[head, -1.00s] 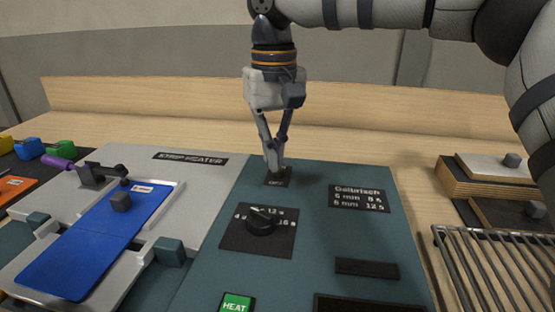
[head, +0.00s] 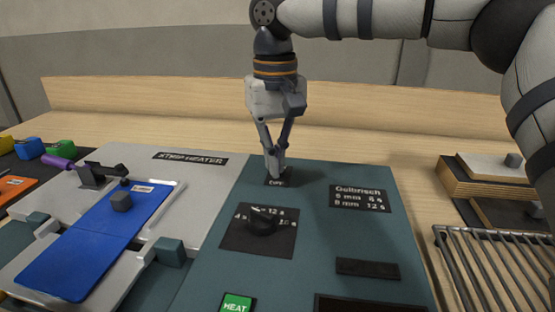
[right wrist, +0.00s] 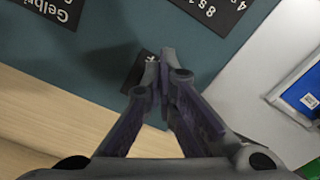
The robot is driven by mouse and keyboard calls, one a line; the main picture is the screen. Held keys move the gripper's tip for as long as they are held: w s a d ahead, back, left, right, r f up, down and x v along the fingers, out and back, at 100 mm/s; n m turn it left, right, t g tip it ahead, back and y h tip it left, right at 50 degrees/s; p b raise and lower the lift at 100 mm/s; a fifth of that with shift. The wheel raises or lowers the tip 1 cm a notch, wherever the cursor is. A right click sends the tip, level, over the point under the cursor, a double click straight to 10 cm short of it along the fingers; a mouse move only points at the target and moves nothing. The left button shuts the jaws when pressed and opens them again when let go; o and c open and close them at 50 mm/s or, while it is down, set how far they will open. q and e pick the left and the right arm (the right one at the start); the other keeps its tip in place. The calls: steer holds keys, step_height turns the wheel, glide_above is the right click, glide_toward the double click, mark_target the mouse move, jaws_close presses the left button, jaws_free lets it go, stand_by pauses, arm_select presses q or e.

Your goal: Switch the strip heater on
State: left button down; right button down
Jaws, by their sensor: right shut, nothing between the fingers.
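The strip heater, a grey panel with a black "STRIP HEATER" label (head: 190,156), lies left of the teal console (head: 320,215). My right gripper (head: 275,174) points down with its fingertips shut and empty, at a small black plate (head: 278,183) near the console's back edge. The plate's lettering is too small to read surely. The fingers hide any switch on it, and I cannot tell if they touch it. In the right wrist view the fingertips (right wrist: 160,56) are together over the dark plate (right wrist: 137,76). My left gripper is out of view.
A black dial (head: 263,222) with second marks and a green HEAT button (head: 236,303) are on the console. A blue sheet (head: 90,245) with a grey block on it lies on the heater. A wire rack (head: 490,265) and stacked boards (head: 480,180) are at right.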

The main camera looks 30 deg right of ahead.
mark_target(277, 182)
steer(key=shift+w+d+b, duration=0.3)
steer(key=shift+w+d, duration=0.25)
steer(key=shift+w, duration=0.25)
step_height(277, 182, up, 7)
steer(key=shift+s+a+p, duration=0.25)
steer(key=shift+s+p, duration=0.1)
steer(key=shift+p, duration=0.1)
stand_by(0.5)
